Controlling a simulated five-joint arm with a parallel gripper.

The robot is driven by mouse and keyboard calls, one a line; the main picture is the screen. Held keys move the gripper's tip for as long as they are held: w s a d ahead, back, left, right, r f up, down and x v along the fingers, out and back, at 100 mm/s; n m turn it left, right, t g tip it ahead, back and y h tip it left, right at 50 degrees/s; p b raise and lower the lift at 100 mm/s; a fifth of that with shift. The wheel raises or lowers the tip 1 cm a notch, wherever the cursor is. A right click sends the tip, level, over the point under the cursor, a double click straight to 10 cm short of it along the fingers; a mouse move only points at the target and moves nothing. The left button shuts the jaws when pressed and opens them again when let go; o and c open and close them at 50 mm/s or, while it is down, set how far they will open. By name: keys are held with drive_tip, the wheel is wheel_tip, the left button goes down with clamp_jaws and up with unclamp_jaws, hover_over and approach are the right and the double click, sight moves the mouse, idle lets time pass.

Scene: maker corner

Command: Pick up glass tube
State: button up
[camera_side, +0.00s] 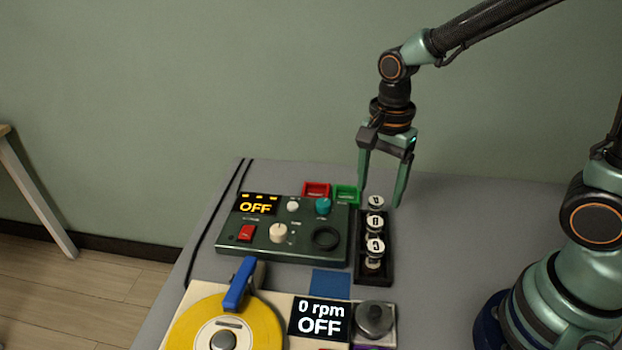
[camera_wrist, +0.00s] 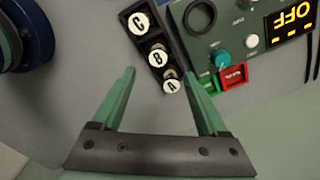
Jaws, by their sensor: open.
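A black rack (camera_side: 388,268) holds three upright tubes with round white lettered caps. The caps read A (camera_wrist: 171,86), B (camera_wrist: 158,57) and C (camera_wrist: 139,23) in the wrist view. The tube bodies are mostly hidden by the caps and rack; I cannot tell which one is the glass tube. My gripper (camera_side: 380,203) is open and empty, pointing down above the far end of the rack. In the wrist view its fingers (camera_wrist: 159,65) reach to either side of the A and B caps, apart from each other.
A dark green control box (camera_side: 262,244) reading OFF stands left of the rack, with red (camera_side: 316,189) and green (camera_side: 346,193) trays behind it. A device with a yellow disc (camera_side: 190,332) and a 0 rpm display sits in front. Grey tabletop right of the rack is clear.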

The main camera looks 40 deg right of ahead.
sight(375, 222)
wheel_tip(375, 222, down, 12)
drive_tip(key=shift+s+r, duration=0.15)
drive_tip(key=shift+r, duration=0.1)
idle(0.4)
clamp_jaws()
